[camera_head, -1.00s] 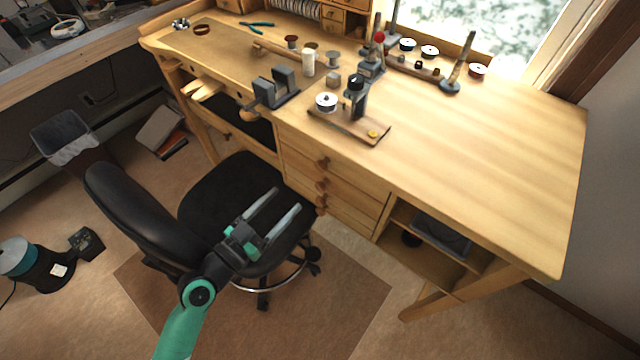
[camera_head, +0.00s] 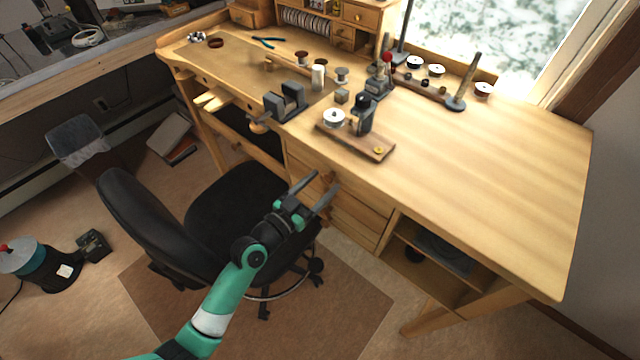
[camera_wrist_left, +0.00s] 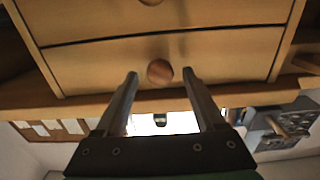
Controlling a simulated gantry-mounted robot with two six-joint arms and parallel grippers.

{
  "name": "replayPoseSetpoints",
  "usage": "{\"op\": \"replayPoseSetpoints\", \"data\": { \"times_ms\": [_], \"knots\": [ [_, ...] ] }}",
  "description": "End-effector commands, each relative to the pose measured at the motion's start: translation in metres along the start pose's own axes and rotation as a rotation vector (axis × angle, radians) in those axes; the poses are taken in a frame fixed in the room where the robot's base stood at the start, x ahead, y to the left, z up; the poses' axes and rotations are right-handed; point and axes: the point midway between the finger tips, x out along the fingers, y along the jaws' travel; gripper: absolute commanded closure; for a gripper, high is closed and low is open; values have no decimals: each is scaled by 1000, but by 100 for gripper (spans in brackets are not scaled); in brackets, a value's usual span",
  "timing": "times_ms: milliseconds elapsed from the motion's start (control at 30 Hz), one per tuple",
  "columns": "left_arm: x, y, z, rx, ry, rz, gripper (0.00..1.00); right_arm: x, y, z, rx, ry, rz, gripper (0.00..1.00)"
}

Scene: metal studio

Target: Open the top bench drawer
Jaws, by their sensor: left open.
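The wooden bench's top drawer (camera_head: 366,196) is the upper one of a stack beneath the worktop, and its front looks flush with the bench. In the left wrist view, which appears upside down, its round wooden knob (camera_wrist_left: 160,72) lies just beyond and between the fingertips. My left gripper (camera_head: 324,181) is open and empty in front of the drawer stack, its fingers pointing at the knob. I cannot tell whether the tips reach around the knob. My right gripper is not in view.
A black swivel chair (camera_head: 235,205) stands close in front of the bench, below my left arm. Open shelves (camera_head: 425,265) are right of the drawers. The worktop's right part is clear.

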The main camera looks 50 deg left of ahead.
Motion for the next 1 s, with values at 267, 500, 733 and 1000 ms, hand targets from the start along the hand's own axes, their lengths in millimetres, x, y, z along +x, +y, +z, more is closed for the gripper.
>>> {"op": "replayPoseSetpoints", "data": {
  "times_ms": [267,500,733,1000],
  "knots": [
    [0,0,0,0,0,0,67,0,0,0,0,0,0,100],
    [0,0,0,0,0,0,100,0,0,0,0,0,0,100],
    [-1,0,0,0,0,0,100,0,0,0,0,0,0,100],
    [-1,0,0,0,0,0,100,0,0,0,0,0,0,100]
  ]
}}
